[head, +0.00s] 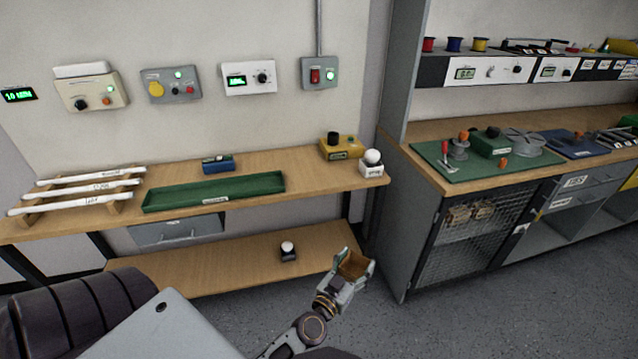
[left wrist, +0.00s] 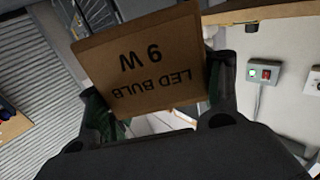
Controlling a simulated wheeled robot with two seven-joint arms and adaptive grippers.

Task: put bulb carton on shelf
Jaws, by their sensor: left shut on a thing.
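A brown bulb carton (left wrist: 150,75), printed "LED BULB 9 W" upside down in the left wrist view, is between the fingers of my left gripper (left wrist: 162,105). In the head view my left gripper (head: 350,277) is shut on the carton (head: 353,264), at the right front end of the bench's lower wooden shelf (head: 215,268). I cannot tell whether the carton touches the shelf. My right gripper is not in view.
A small dark holder with a white bulb (head: 288,252) stands on the lower shelf. A mesh-front cabinet (head: 470,235) stands to the right. Most of the lower shelf is clear.

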